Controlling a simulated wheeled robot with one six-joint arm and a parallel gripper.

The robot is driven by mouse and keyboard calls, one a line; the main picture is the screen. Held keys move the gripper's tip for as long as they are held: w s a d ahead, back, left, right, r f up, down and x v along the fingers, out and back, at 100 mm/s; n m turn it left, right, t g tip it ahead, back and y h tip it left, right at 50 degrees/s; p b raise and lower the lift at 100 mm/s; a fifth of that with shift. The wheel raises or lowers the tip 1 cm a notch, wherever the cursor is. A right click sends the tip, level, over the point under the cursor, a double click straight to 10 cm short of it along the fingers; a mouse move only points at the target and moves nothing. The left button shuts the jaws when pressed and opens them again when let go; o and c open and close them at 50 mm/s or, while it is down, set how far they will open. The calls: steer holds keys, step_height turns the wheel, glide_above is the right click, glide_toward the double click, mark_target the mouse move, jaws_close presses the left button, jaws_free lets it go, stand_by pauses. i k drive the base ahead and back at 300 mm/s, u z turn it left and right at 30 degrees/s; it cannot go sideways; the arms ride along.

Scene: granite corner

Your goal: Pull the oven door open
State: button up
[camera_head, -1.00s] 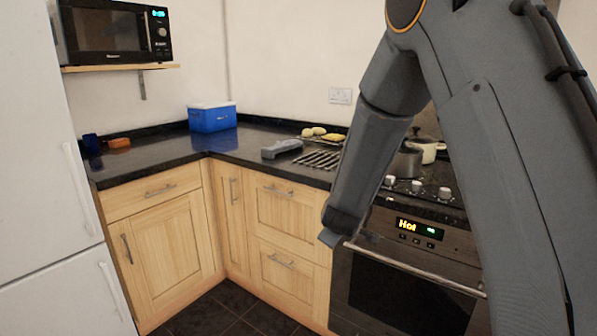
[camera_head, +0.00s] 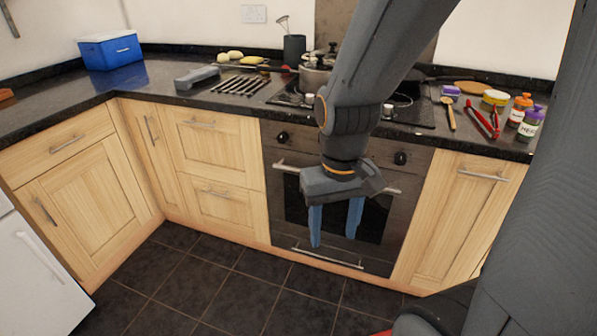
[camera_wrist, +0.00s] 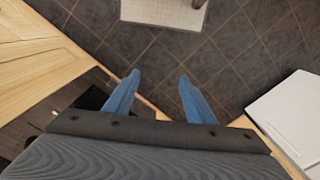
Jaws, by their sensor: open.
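The oven (camera_head: 282,150) is built in under the hob, right of the drawers. Its door (camera_head: 292,205) looks closed, with a dark window and a pale bar handle (camera_head: 287,167) along the top. My arm and wrist hide the middle of the handle and the panel above it. My gripper (camera_head: 335,222) hangs in front of the door, blue fingers pointing down, apart and empty. Its fingertips are below the handle's height in the picture. In the wrist view, my open fingers (camera_wrist: 159,78) show over the floor, and the handle cannot be made out.
A second bar (camera_head: 328,257) runs below the door. Dark tiled floor (camera_head: 215,285) is clear in front. Wooden cupboards flank the oven, with a handle (camera_head: 483,175) on the right. A pot (camera_head: 314,77) stands on the hob. Bottles and utensils lie on the right counter.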

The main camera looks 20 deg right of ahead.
mark_target(386, 216)
steer(key=z, duration=0.85)
steer(key=k, duration=0.85)
steer(key=u, duration=0.8)
steer(key=i, duration=0.5)
